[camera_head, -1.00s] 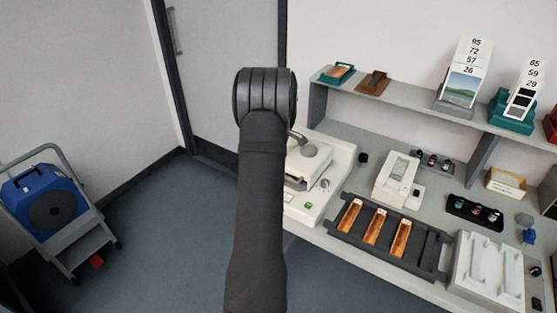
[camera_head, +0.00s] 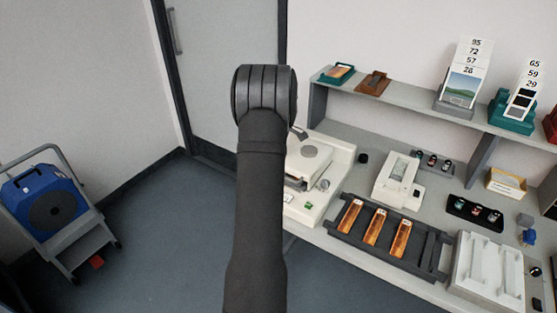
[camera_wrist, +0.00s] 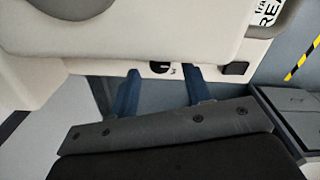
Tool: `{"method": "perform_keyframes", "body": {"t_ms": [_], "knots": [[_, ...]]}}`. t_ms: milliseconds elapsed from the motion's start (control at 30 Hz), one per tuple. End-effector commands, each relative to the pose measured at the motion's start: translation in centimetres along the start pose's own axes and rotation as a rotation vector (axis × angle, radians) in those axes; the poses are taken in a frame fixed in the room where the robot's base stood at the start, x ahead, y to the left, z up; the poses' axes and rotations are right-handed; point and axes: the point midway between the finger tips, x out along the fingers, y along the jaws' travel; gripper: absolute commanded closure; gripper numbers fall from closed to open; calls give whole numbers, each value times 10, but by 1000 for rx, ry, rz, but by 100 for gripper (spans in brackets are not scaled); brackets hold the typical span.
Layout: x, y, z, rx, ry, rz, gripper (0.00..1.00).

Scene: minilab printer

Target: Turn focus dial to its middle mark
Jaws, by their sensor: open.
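A cream printer (camera_head: 341,163) stands at the left end of the bench, partly hidden by my arm. In the wrist view, a small dark round part (camera_wrist: 160,67), possibly the focus dial, shows on the cream front panel below a large overhanging housing (camera_wrist: 150,35). Its upper edge is cut off by the housing, and its mark cannot be read. My gripper (camera_wrist: 161,72) is open, with one blue finger on each side of that dark part in the picture. I cannot tell whether they touch it. The fingers are hidden in the head view.
A black block (camera_wrist: 235,68) sits right of the fingers. A dark tray (camera_head: 341,229) with orange strips and a white tray (camera_head: 488,270) lie along the bench to the right. A shelf (camera_head: 405,99) runs behind.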

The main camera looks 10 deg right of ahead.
Motion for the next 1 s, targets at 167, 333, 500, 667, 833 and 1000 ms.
{"method": "perform_keyframes", "body": {"t_ms": [167,333,500,667,833,1000], "knots": [[-44,1,0,0,1,5,55],[-86,1,0,0,1,5,55],[-122,0,0,0,1,4,55],[-144,0,0,0,0,2,55],[-153,0,0,0,0,2,55],[-154,0,0,0,0,1,55]]}}
